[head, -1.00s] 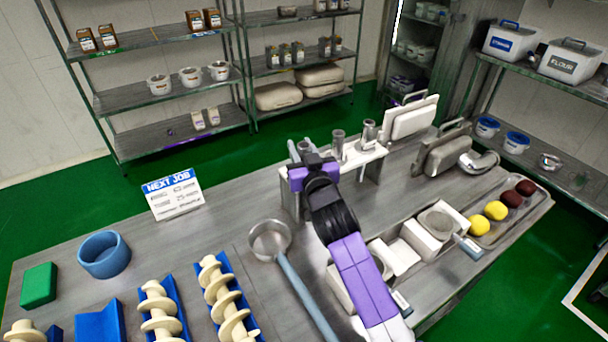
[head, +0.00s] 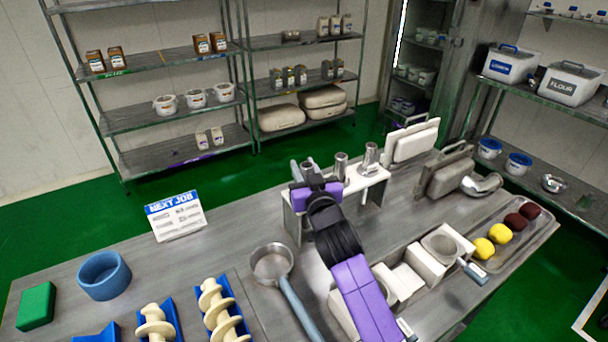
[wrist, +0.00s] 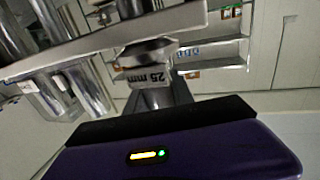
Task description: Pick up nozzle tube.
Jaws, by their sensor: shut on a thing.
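A white rack (head: 368,183) stands on the steel table in the head view. Two grey metal nozzle tubes, one in the middle (head: 341,166) and one at the right (head: 371,156), stand upright in it. A third nozzle tube (head: 308,168) shows at the rack's left end, right beside my gripper (head: 312,180). My gripper is shut on this tube; my purple wrist hides most of the grip. In the wrist view, dark fingers (wrist: 165,97) meet a metal piece by a "25 mm" label (wrist: 147,77). I cannot tell whether the held tube is clear of the rack.
A sieve-like pan (head: 272,264) lies left of my arm. A blue ring (head: 104,275), a green block (head: 37,306) and cream augers (head: 220,310) are at the left. White machine blocks (head: 440,248) and a tray with coloured balls (head: 545,236) are at the right.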

